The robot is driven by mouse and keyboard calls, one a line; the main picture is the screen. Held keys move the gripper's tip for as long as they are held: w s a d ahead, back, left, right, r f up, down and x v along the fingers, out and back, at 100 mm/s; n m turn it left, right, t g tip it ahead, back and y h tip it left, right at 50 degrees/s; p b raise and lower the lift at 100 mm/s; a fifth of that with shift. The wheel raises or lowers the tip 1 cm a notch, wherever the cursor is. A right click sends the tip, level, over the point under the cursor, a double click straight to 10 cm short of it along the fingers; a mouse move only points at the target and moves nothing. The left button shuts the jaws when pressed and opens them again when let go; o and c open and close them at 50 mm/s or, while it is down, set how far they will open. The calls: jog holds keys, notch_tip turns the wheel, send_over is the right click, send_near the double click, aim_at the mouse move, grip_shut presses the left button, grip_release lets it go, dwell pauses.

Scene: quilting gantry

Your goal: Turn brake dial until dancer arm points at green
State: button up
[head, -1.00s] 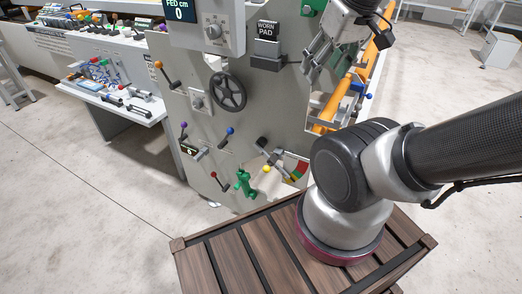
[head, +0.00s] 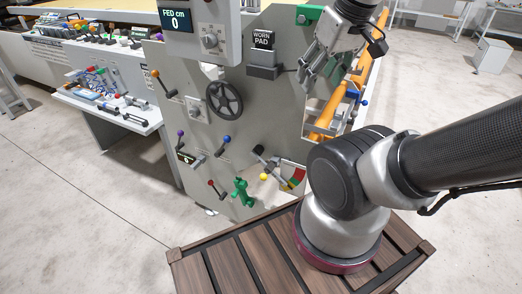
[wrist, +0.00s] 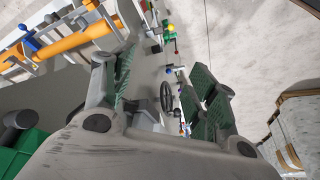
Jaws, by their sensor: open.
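My gripper (head: 315,80) hangs open and empty in front of the right part of the grey machine panel, right of the worn pad box. In the wrist view its dark green finger pads stand apart (wrist: 160,85). A round dial (head: 210,41) sits under the FED cm display, and a smaller knob (head: 197,108) is left of the black handwheel (head: 225,100). I cannot tell which is the brake dial. Low on the panel is a coloured scale (head: 293,179) with red, yellow and green. A grey arm with a black end (head: 259,150), likely the dancer arm, is beside it; its exact pointing is unclear.
Levers with orange, purple, blue and red knobs stick out of the panel. A green fitting (head: 241,191) is low on it. An orange roller (head: 328,118) runs behind the panel's right side. A cluttered side shelf (head: 108,108) is at left; open floor lies around.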

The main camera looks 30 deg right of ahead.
jog(key=n+t+h, duration=0.6)
jog(key=n+h, duration=0.9)
jog(key=n, duration=1)
send_near(207, 43)
jog(key=d, duration=0.1)
jog(key=x, duration=0.7)
jog(key=shift+w, duration=0.3)
jog(key=shift+w+d, duration=0.2)
jog(key=shift+d, duration=0.15)
